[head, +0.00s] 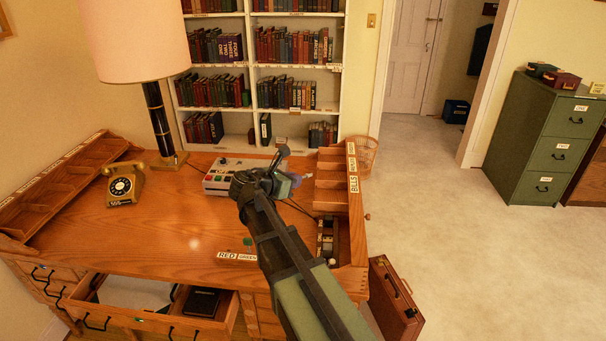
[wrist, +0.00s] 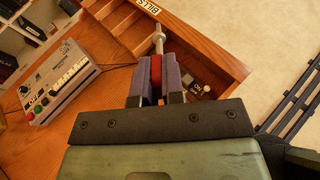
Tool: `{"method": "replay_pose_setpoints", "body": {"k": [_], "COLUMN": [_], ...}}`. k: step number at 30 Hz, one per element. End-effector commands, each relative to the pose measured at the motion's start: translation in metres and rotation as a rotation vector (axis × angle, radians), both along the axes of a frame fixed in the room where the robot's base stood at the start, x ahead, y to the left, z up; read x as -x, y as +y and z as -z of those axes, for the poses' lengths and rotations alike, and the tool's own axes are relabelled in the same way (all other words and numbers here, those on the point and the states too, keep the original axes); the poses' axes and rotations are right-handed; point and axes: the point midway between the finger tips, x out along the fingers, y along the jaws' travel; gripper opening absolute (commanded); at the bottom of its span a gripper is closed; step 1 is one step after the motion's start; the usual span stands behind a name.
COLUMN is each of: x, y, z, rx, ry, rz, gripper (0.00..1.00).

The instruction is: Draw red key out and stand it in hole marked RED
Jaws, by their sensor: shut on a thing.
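My gripper (head: 284,184) is over the right part of the desk, between the grey machine and the pigeonholes. In the wrist view my gripper (wrist: 156,80) is shut on the red key (wrist: 156,68), its red part between the two fingers. A pale metal shaft (wrist: 159,40) sticks out past the fingertips. The RED label (head: 227,255) is at the desk's front edge, beside the GREEN label (head: 248,258). A small green piece (head: 248,241) stands behind the GREEN label. The RED hole itself is too small to make out.
The grey machine (head: 222,174) with coloured buttons sits left of my gripper. Wooden pigeonholes (head: 334,180) line the desk's right edge. A lamp (head: 158,120) and telephone (head: 124,186) stand at the left. A front drawer (head: 228,312) is open. The desk's middle is clear.

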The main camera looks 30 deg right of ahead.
Motion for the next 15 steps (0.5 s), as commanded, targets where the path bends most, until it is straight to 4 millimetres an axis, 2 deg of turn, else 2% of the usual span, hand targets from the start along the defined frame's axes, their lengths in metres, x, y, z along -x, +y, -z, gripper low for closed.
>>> {"method": "replay_pose_setpoints", "body": {"k": [1, 5, 9, 12, 15], "x": [-0.02, -0.056, -0.097, -0.126, -0.151], "y": [0.004, 0.024, 0.061, 0.099, 0.139], "z": [0.024, 0.084, 0.154, 0.193, 0.213], "rx": [-0.062, -0.316, -0.707, -0.993, -1.189], "ry": [0.017, 0.059, 0.032, -0.05, -0.132], "rz": [0.042, 0.222, 0.474, 0.62, 0.698], "gripper": [0.0, 0.0, 0.0, 0.0, 0.0]}}
